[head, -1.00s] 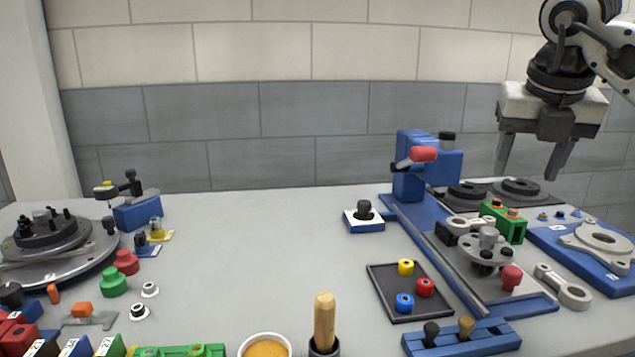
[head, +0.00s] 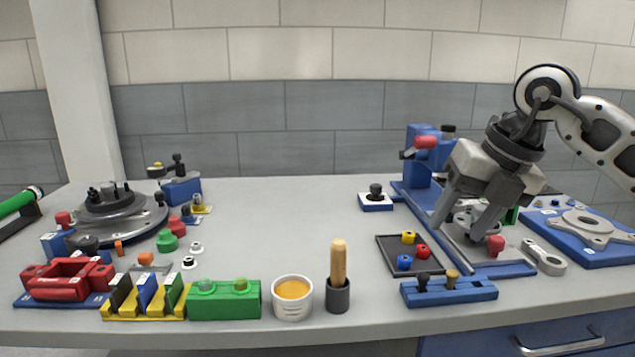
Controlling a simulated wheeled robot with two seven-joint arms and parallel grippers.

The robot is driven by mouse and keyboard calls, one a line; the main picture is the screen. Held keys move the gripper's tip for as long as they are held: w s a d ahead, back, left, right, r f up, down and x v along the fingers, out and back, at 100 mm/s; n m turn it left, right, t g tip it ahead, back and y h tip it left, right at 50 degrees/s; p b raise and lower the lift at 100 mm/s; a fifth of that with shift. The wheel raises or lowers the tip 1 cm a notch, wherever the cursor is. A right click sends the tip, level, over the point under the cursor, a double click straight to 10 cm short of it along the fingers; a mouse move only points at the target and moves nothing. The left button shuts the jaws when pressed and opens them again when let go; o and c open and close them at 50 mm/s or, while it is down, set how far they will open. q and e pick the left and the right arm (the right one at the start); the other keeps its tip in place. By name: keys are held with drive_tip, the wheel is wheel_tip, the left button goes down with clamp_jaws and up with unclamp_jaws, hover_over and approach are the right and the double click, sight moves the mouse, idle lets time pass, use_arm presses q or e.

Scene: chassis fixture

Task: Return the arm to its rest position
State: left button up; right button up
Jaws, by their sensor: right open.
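My right gripper (head: 462,228) is open, with its two fingers apart and pointing down to the left. In the picture it overlaps the blue fixture (head: 430,200) on the right side of the table. My right arm comes in from the right edge. My left gripper is not in view.
A black tray (head: 385,255) with small coloured rings lies left of the fixture. A blue stand with pegs (head: 450,291), a wood-handled tool (head: 338,270) and a white bowl (head: 292,305) stand near the front edge. The table's middle (head: 290,220) is clear.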

drive_tip(key=s+a+f+g+y+p, duration=0.1)
drive_tip(key=s+a+y, duration=0.2)
drive_tip(key=a+y, duration=0.3)
drive_tip(key=s+a+f+g+y, duration=0.1)
drive_tip(key=s+a+f+y, duration=0.1)
drive_tip(key=s+a+y, duration=0.45)
drive_tip(key=s+a+f+g+y+p, duration=0.15)
drive_tip(key=a+y, duration=0.25)
drive_tip(key=a, duration=0.5)
drive_tip(key=w+d+f+m+t+h, duration=0.1)
drive_tip(key=d+f+m+t+h, duration=0.45)
drive_tip(key=m+t, duration=0.55)
drive_tip(key=w+d+f+m+t+h, duration=0.2)
drive_tip(key=d+f+m+t+h, duration=0.35)
drive_tip(key=m, duration=1.05)
use_arm(q)
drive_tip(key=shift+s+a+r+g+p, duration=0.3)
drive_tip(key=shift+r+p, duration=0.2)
drive_tip(key=shift+p, duration=0.25)
use_arm(e)
drive_tip(key=s+d+f+m+g+h, duration=0.2)
drive_tip(key=s+f+m, duration=0.1)
drive_tip(key=s+f, duration=0.3)
drive_tip(key=s+d+f+m+g+h, duration=0.2)
drive_tip(key=s+f, duration=0.5)
drive_tip(key=f, duration=0.4)
drive_tip(key=shift+m+g+h, duration=0.55)
drive_tip(key=shift+m+g, duration=0.15)
drive_tip(key=shift+m, duration=0.1)
